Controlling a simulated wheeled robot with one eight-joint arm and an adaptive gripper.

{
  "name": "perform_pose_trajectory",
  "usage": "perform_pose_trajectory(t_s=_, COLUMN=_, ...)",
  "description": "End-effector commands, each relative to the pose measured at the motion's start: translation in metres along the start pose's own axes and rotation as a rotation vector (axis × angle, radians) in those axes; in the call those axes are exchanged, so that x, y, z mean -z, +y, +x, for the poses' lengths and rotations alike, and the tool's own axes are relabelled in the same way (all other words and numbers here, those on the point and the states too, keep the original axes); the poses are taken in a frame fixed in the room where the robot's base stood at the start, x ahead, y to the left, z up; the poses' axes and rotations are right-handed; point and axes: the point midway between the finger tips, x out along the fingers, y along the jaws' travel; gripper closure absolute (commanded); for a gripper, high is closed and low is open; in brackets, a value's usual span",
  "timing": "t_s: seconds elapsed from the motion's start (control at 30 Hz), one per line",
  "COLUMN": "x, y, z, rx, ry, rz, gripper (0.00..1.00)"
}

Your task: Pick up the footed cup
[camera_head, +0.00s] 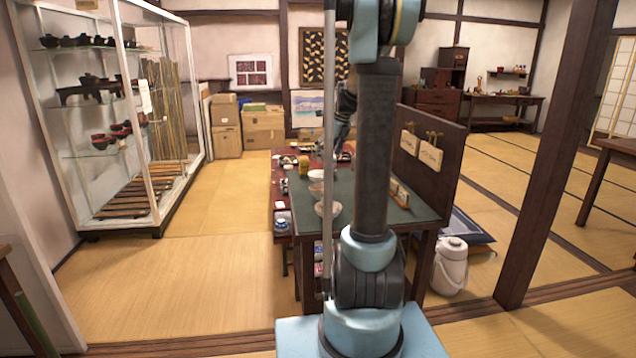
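Several small bowls or cups stand on the dark green table top (342,190), left of my arm. A pale wide bowl (328,209) is nearest, with a brownish one (317,190) and a whitish one (316,175) behind it. They are too small for me to tell which is the footed cup. My gripper (341,153) points down over the far part of the table, beyond these bowls. It is partly hidden behind my arm, and I cannot tell whether its fingers are open or shut. I see nothing clearly held in it.
A dark upright panel (428,165) stands along the table's right side. A yellow cylinder (303,167) stands at its left. A glass display case (113,110) is at the left, a wooden post (545,150) and white jug (450,267) at the right. Tatami floor on the left is clear.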

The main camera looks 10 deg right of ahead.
Motion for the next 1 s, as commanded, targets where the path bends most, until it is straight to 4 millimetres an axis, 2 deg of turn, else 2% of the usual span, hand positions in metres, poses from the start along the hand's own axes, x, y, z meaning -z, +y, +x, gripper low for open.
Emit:
perform_pose_trajectory(t_s=0.1, x=0.000, y=0.000, z=0.022, rx=0.000, ry=0.000, rz=-0.001, gripper=0.09)
perform_pose_trajectory(t_s=0.3, x=0.000, y=0.000, z=0.048, rx=0.000, ry=0.001, rz=-0.002, gripper=0.09)
perform_pose_trajectory(t_s=0.53, x=0.001, y=0.000, z=0.061, rx=0.000, ry=0.001, rz=-0.001, gripper=0.09)
perform_pose_trajectory(t_s=0.8, x=0.004, y=0.000, z=0.095, rx=0.001, ry=0.000, rz=-0.002, gripper=0.09)
perform_pose_trajectory(t_s=1.0, x=0.004, y=0.001, z=0.107, rx=0.003, ry=0.000, rz=-0.003, gripper=0.09)
